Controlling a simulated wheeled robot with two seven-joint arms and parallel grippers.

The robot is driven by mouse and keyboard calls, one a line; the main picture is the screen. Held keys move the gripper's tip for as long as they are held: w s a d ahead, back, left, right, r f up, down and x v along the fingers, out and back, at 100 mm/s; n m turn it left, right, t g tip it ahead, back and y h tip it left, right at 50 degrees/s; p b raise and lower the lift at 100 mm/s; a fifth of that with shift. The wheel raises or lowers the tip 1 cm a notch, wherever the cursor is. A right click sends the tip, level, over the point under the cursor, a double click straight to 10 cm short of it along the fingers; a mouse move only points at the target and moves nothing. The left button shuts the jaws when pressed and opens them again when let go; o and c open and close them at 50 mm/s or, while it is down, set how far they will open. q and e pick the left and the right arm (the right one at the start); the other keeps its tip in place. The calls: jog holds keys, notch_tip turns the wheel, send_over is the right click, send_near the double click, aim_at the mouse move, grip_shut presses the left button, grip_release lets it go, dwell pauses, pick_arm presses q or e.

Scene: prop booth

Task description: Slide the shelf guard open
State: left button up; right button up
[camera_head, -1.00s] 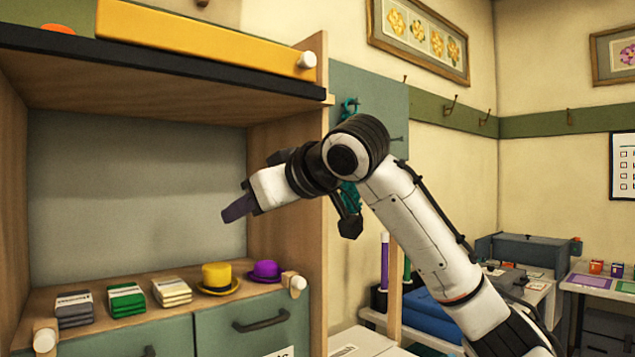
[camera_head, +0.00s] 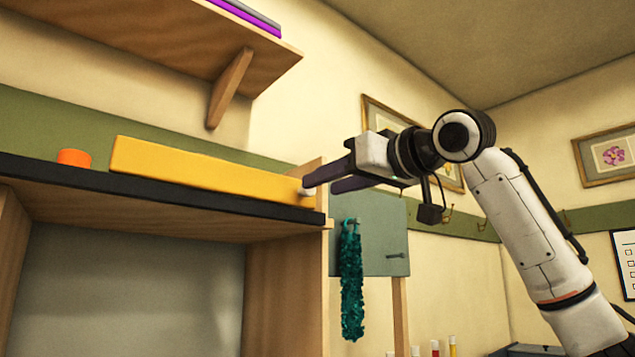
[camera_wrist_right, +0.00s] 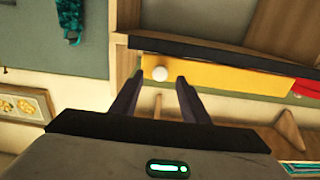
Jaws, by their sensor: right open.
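The shelf guard (camera_head: 205,175) is a long yellow bar along the front edge of the cabinet's top shelf, with a white round knob (camera_head: 305,191) at its right end. My right gripper (camera_head: 319,186) is at the knob, reaching in from the right with its dark fingers apart. In the right wrist view the knob (camera_wrist_right: 160,73) shows between the fingertips (camera_wrist_right: 160,79), with a gap on each side. The guard (camera_wrist_right: 225,77) runs off to the right there. My left gripper is not in view.
An orange round object (camera_head: 74,157) stands behind the guard at the left. A wall shelf (camera_head: 190,45) hangs above. A teal garland (camera_head: 351,280) hangs on a grey-green panel (camera_head: 385,235) right of the cabinet. The wall between guard and upper shelf is clear.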

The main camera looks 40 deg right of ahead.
jog(key=w, duration=0.3)
jog(key=shift+w+a+p, duration=0.2)
jog(key=shift+w+p, duration=0.1)
grip_shut()
